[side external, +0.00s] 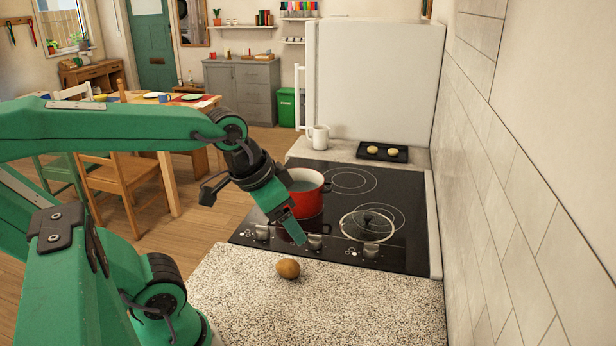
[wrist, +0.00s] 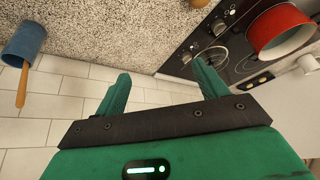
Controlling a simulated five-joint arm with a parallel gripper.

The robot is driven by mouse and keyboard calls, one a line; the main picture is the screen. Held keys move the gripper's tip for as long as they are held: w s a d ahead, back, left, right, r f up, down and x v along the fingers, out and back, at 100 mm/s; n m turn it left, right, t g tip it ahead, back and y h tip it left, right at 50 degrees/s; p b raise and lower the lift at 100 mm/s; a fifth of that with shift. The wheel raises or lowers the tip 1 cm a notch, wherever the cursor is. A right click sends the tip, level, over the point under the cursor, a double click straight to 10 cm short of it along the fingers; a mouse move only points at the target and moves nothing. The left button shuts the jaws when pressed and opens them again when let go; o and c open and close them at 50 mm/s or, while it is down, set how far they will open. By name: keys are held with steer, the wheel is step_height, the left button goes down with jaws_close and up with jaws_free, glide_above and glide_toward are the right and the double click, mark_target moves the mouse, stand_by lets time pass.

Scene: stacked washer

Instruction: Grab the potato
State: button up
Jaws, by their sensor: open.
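The potato (side external: 288,269) is small, brown and rounded. It lies on the speckled countertop (side external: 330,310) close to the front edge of the stove in the side view. My gripper (side external: 296,237) is above and slightly behind it in the picture, over the stove's front edge, apart from the potato. In the wrist view my gripper (wrist: 160,76) has its two green fingers spread wide with nothing between them.
A red pot (side external: 307,202) stands on the black stove (side external: 350,185) right beside my gripper. A glass lid (side external: 367,224) lies to its right, with knobs along the front. A white mug (side external: 320,137) and a dark tray (side external: 382,160) are behind. The wrist view shows a blue wooden-handled object (wrist: 25,45).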

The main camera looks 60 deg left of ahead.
steer(key=w+a+f+m+g, duration=0.2)
steer(key=w+a+f, duration=0.3)
steer(key=f, duration=0.1)
steer(key=m+g, duration=0.3)
glide_above(288, 262)
steer(key=f, duration=0.8)
steer(key=shift+d+f, duration=0.3)
steer(key=shift+d, duration=0.05)
steer(key=shift+a+f, duration=0.35)
steer(key=shift+f, duration=0.25)
steer(key=shift+f, duration=0.1)
steer(key=shift+f, duration=1.2)
steer(key=shift+f, duration=0.15)
steer(key=shift+f, duration=2.45)
steer(key=shift+c, duration=0.2)
